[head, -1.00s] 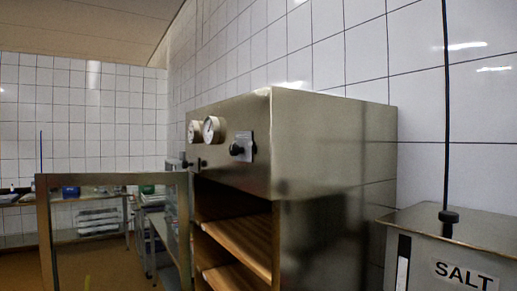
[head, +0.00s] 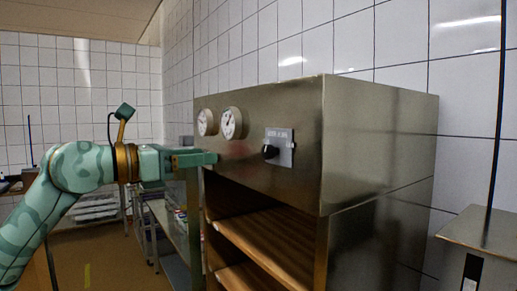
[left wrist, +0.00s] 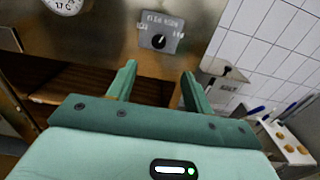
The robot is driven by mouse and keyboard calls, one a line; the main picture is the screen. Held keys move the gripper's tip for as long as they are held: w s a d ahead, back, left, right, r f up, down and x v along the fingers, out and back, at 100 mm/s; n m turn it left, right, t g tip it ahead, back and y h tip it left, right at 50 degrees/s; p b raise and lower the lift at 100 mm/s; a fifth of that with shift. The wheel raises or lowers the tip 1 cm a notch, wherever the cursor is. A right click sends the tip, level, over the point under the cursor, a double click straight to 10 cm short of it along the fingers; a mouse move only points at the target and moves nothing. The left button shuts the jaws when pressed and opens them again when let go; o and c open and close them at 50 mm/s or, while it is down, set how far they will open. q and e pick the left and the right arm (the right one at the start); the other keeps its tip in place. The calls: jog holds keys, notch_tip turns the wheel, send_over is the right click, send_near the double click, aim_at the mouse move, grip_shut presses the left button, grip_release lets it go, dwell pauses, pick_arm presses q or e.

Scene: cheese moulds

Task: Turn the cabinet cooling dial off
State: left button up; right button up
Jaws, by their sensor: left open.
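The cabinet cooling dial is a black knob (head: 270,151) on a grey label plate (head: 287,146), set on the steel front of the cabinet (head: 375,135). In the left wrist view the knob (left wrist: 158,41) shows beyond the fingers, on its plate. My left gripper (head: 212,158) is left of the knob in the head view, apart from it. In the left wrist view its two green fingers (left wrist: 158,80) are spread with nothing between them. The right gripper is out of view.
Two round gauges (head: 231,123) sit left of the dial. Below are the open cabinet's wooden shelves (head: 265,235). A salt bin (head: 480,232) stands at the right. The tiled wall rises behind.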

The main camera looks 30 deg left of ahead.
pick_arm(q)
jog(key=p, duration=0.9)
send_near(265, 151)
jog(key=x, duration=0.4)
jog(key=p+x, duration=0.2)
jog(key=x, duration=0.2)
jog(key=shift+r, duration=0.15)
jog(key=shift+w+d, duration=0.1)
jog(key=shift+w, duration=0.15)
jog(key=c, duration=0.9)
